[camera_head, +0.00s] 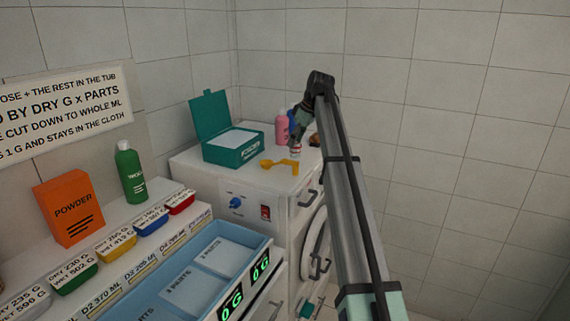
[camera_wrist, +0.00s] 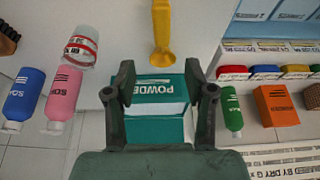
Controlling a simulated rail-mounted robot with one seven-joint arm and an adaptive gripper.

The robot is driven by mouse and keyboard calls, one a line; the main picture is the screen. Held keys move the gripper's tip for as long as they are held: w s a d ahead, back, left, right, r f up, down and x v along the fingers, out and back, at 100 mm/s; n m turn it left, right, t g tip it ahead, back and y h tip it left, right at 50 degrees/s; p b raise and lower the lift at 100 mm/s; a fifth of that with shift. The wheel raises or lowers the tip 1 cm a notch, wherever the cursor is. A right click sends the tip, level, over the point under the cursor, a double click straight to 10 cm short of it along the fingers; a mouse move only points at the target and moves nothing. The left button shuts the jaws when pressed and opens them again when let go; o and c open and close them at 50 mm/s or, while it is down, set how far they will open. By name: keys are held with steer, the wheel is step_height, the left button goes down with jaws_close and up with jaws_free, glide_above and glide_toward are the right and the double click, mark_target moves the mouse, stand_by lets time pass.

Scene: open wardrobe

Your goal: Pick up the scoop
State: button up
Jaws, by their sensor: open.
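The yellow scoop (camera_head: 281,163) lies on the white top of the washing machine, in front of the open teal powder box (camera_head: 233,151). In the wrist view the scoop (camera_wrist: 162,36) is at the top centre, beyond the fingertips and apart from them. My gripper (camera_wrist: 160,78) is open and empty, with the powder box (camera_wrist: 160,92) showing between and behind its fingers. In the head view my gripper (camera_head: 300,116) hangs above the back right of the machine top, right of the scoop and clear of it. None of the scoop is hidden in the wrist view except perhaps its cropped-looking upper end.
A clear cup with a red-marked label (camera_wrist: 80,46), a pink bottle (camera_wrist: 63,92) and a blue bottle (camera_wrist: 24,94) stand near the scoop. A brown brush (camera_wrist: 8,38) is beside them. A green bottle (camera_head: 130,172), orange box (camera_head: 68,211) and blue tray (camera_head: 178,284) are at left.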

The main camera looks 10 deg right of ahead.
mark_target(286, 159)
steer(key=p+x, duration=0.1)
steer(key=x, duration=0.4)
steer(key=shift+f, duration=0.1)
steer(key=shift+p+x, duration=1.2)
steer(key=shift+x, duration=1.4)
steer(key=shift+s+a, duration=0.15)
jaws_close()
